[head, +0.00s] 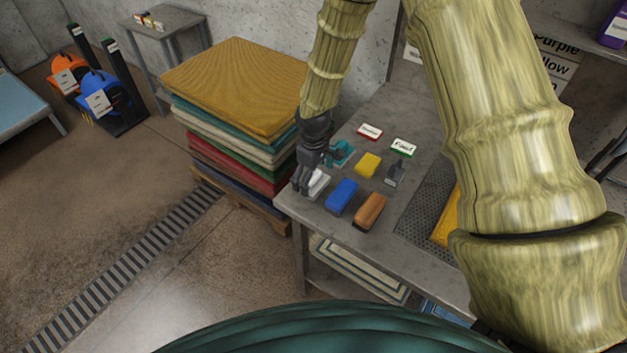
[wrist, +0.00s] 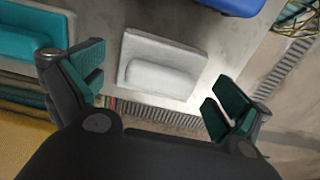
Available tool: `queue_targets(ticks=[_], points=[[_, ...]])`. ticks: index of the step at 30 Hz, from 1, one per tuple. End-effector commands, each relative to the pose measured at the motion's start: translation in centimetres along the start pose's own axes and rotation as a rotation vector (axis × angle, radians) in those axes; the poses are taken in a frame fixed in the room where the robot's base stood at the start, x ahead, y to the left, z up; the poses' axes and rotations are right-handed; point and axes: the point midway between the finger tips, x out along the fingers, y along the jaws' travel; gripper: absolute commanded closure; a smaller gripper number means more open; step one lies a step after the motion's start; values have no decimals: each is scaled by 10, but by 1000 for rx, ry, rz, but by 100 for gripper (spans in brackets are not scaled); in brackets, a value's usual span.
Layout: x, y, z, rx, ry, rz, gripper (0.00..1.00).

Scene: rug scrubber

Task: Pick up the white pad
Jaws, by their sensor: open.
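The white pad (head: 318,184) lies near the front left corner of the grey table (head: 432,257), partly hidden by my gripper in the head view. In the wrist view the white pad (wrist: 160,68) shows whole, a pale block with a raised rounded part. My gripper (head: 304,190) is over the pad's left side in the head view. In the wrist view my gripper (wrist: 158,98) is open, with its green-lined fingers spread to either side and the pad between and beyond them. The jaws look empty; I cannot tell the exact height above the pad.
A blue block (head: 342,196), an orange-brown block (head: 370,211), a yellow block (head: 367,165) and a teal item (head: 342,152) stand close by on the table. A stack of folded rugs (head: 236,92) is left of the table. Small label signs (head: 403,147) stand behind.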

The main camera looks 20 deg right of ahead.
Motion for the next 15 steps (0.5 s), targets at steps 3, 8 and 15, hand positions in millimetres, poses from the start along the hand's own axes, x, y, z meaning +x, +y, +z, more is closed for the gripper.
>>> queue_targets(ticks=[3, 8, 15], points=[[2, 0, 0, 0, 0, 0, 0], [2, 0, 0, 0, 0, 0, 0], [2, 0, 0, 0, 0, 0, 38]])
